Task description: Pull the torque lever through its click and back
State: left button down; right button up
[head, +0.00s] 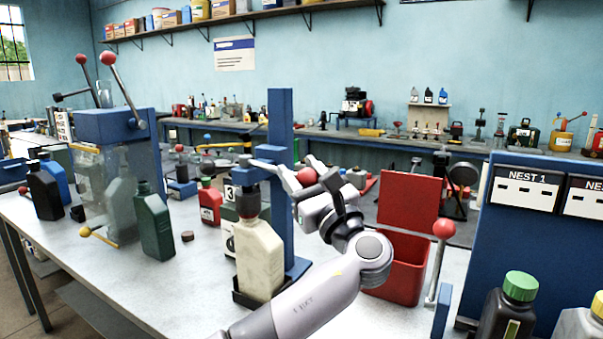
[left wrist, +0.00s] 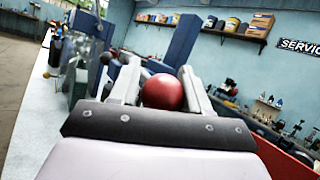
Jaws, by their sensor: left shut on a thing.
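The torque lever's red ball knob (head: 307,177) shows between the fingers of my left gripper (head: 303,168), in front of the blue post (head: 281,120) of the stand. In the left wrist view the red knob (left wrist: 163,92) sits between the two fingers, and my left gripper (left wrist: 163,88) is shut on it. The lever's rod is mostly hidden by the gripper and the post. A cream bottle (head: 259,258) stands upright in a dark holder at the foot of the stand, under the blue head. My right gripper is not in view.
A red bin (head: 400,265) stands just right of my left arm. Another red-knobbed lever (head: 444,229) rises near the blue nest panel (head: 520,235). A dark green bottle (head: 154,222) and a clear-guarded blue machine (head: 110,125) stand to the left. Bare tabletop (head: 185,285) lies at front left.

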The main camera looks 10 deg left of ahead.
pick_arm(q)
jog(key=shift+w+r, duration=0.1)
jog(key=shift+w, duration=0.05)
dwell(0.3)
jog(key=c, duration=0.8)
grip_release()
jog(key=shift+o, duration=0.8)
jog(key=shift+w+f, duration=0.2)
jog(key=shift+w, duration=0.1)
jog(key=shift+s+d, duration=0.1)
jog(key=shift+s, duration=0.15)
jog(key=b+v, duration=0.1)
jog(key=v, duration=0.6)
jog(key=shift+b, duration=0.4)
